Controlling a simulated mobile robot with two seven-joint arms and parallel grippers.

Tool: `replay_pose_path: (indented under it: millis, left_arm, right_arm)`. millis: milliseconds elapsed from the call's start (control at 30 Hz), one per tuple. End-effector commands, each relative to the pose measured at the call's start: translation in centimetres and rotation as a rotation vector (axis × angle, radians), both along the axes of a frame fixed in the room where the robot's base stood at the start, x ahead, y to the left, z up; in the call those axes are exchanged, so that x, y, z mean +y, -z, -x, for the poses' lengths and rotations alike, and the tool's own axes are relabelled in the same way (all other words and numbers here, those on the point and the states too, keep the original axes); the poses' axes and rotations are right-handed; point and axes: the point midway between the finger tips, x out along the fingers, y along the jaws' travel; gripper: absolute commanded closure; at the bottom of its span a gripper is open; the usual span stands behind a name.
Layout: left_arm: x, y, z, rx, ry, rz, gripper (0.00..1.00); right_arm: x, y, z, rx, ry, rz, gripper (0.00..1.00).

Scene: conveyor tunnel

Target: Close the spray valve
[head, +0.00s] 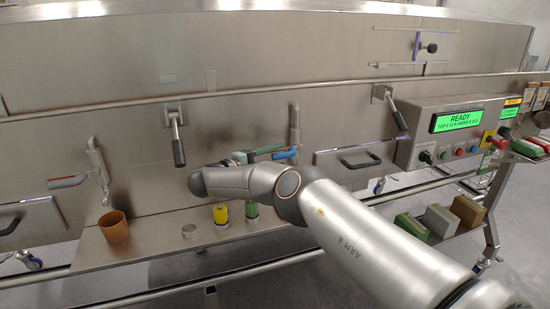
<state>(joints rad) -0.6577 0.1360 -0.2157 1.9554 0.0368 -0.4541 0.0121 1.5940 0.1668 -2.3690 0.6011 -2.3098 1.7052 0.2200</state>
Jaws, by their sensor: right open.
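Two pipe valves show on the steel tunnel wall. One has a red lever (68,181) pointing left, nearly level, from its pipe at the far left. The other has a blue lever (285,155), nearly level, at a vertical pipe (295,125) near the middle. I cannot tell from labels which is the spray valve. My right gripper (268,150) is open beside the blue lever, partly hidden behind my own arm; I cannot tell whether it touches the lever. My left gripper is not in view.
A shelf (150,238) below holds a brown cup (114,226), a small metal cup (189,231), a yellow container (221,214) and a green one (252,210). Black-gripped handles (178,150) hang on the wall. A control panel (455,135) reading READY stands right.

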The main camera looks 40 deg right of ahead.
Motion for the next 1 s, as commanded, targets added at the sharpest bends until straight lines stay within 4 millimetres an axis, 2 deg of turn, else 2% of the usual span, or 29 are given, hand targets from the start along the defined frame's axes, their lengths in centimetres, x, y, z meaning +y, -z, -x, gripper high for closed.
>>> replay_pose_path:
  millis: [167, 400, 600, 800, 1000]
  left_arm:
    - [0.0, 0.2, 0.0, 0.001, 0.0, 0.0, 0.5]
    - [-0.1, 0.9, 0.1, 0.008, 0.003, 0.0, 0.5]
    - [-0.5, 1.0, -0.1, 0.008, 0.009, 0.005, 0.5]
    - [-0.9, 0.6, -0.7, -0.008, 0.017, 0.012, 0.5]
    - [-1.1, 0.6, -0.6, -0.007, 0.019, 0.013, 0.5]
  right_arm:
    - [1.8, -0.1, 0.1, -0.001, -0.005, -0.002, 0.47]
    - [7.0, -0.3, 0.6, -0.001, -0.005, 0.0, 0.47]
    - [10.6, -0.5, 1.1, 0.0, -0.004, -0.001, 0.47]
    - [12.3, -0.7, 1.3, -0.001, -0.002, 0.0, 0.47]
    - [12.4, -0.8, 1.3, 0.0, -0.001, 0.0, 0.47]
